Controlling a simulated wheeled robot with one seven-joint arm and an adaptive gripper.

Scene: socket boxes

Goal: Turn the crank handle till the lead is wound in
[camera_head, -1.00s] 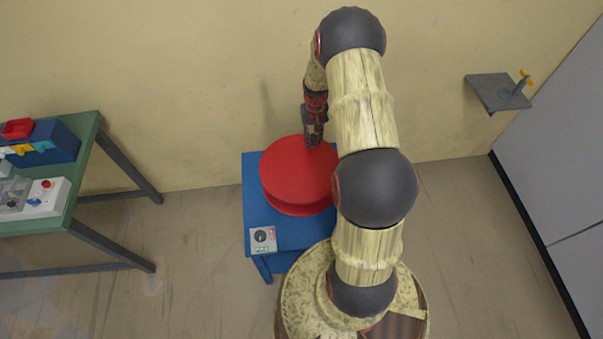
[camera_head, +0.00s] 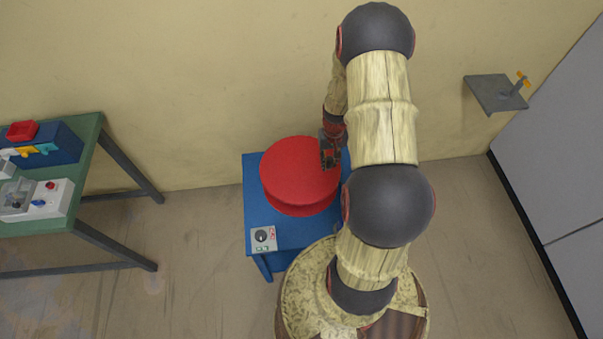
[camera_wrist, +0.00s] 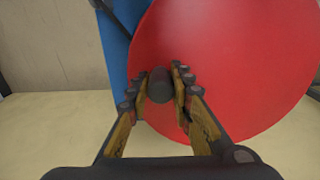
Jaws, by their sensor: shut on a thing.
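A red reel (camera_head: 298,168) lies on a blue stand (camera_head: 290,237), its round face up. My gripper (camera_head: 330,155) is over the right part of the reel's face. In the wrist view my gripper (camera_wrist: 160,85) is shut on a dark round crank handle (camera_wrist: 160,84), with a finger on each side of it. The red disc face (camera_wrist: 235,60) fills much of that view behind the handle. The handle is hidden by my gripper in the head view. I cannot see the lead.
A small grey panel (camera_head: 263,239) with a dark knob sits on the stand's front left corner. A green table (camera_head: 90,160) with a blue box and a grey device stands at the left. A grey wall shelf (camera_head: 494,94) with an orange-handled piece is at the right.

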